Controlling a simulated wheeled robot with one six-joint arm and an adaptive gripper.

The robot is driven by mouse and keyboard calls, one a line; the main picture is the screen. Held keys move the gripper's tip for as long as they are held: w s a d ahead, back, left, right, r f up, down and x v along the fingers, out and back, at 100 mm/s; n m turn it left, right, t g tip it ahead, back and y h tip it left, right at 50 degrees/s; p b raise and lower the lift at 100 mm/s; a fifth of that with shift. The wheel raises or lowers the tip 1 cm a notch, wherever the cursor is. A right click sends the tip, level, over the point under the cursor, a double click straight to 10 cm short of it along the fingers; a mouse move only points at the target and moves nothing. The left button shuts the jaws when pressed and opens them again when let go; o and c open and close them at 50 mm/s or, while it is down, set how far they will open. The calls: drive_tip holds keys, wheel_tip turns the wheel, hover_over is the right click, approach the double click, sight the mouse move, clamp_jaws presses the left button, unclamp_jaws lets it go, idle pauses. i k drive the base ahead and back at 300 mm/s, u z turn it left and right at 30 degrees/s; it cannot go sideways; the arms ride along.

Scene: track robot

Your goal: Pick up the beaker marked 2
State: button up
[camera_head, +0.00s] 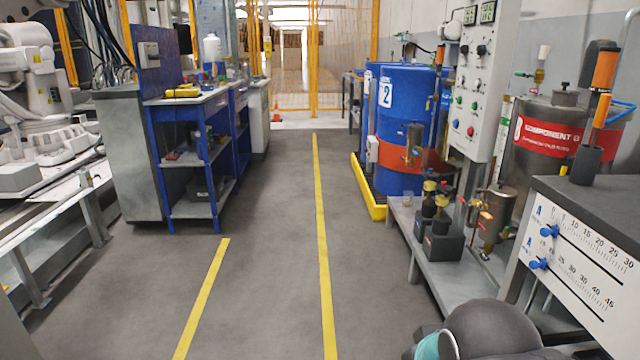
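I cannot make out a beaker marked 2 in the head view. A blue drum (400,120) with a white label showing a 2 stands at the centre right, on a yellow spill tray (368,200). A grey rounded part with a teal band at the bottom right looks like my own arm. My gripper is not in view.
The grey floor aisle with yellow lines (322,240) is clear. A blue-framed shelf cart (190,150) stands left. At right are a control panel (478,85), a steel tank (545,140) and a scaled cabinet (590,255). An orange fence (345,60) closes the back.

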sight(408, 199)
drive_tip(key=i, duration=3.65)
drive_tip(key=z, duration=0.2)
